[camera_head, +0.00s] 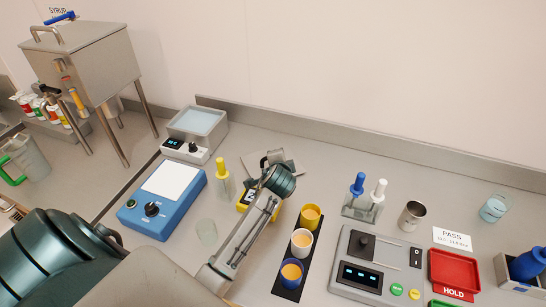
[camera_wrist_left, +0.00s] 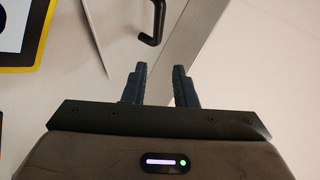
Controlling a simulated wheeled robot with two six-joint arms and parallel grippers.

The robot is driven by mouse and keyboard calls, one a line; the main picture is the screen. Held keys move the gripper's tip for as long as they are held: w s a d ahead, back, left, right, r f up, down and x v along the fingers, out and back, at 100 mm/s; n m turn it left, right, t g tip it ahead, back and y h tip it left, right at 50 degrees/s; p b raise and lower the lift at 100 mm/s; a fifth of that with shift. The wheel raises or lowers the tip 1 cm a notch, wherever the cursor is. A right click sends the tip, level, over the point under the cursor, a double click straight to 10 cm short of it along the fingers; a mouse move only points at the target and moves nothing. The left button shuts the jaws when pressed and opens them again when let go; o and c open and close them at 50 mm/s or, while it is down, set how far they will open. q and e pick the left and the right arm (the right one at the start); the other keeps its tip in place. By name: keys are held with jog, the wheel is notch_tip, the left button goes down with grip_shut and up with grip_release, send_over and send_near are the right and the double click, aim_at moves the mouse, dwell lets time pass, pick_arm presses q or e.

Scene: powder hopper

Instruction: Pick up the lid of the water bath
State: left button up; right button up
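The water bath (camera_head: 197,122) is a grey box with a pale blue open top and a control panel in front. A flat grey plate with a handle, apparently its lid (camera_head: 291,167), lies on the bench to its right, partly hidden by my left arm. In the left wrist view a black bar handle (camera_wrist_left: 157,22) stands on a grey surface just beyond my fingertips. My left gripper (camera_wrist_left: 160,67) is open and empty, its fingers apart from the handle. In the head view its fingers are hard to make out near the lid. My right gripper is not in view.
A black tray with cups (camera_head: 301,243) is to the right. The wall ledge (camera_head: 350,143) runs behind the lid.

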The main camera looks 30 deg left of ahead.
pick_arm(q)
jog(key=x, duration=0.1)
jog(key=p+x, duration=0.1)
jog(key=x, duration=0.2)
jog(key=shift+s+a+f, duration=0.15)
jog(key=shift+a+f, duration=0.25)
jog(key=shift+a, duration=0.05)
jog(key=shift+a+f, duration=0.1)
jog(key=shift+f, duration=0.05)
jog(key=shift+w+p, duration=0.4)
jog(key=shift+w, duration=0.05)
jog(key=p+x, duration=0.2)
jog(key=x, duration=0.1)
jog(key=shift+w+a+f, duration=0.1)
jog(key=shift+a+f, duration=0.1)
jog(key=shift+a, duration=0.15)
jog(key=shift+w+a+f, duration=0.25)
jog(key=shift+w+f, duration=0.2)
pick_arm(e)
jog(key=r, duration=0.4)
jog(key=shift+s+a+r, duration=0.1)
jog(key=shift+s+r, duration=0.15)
pick_arm(q)
grip_shut()
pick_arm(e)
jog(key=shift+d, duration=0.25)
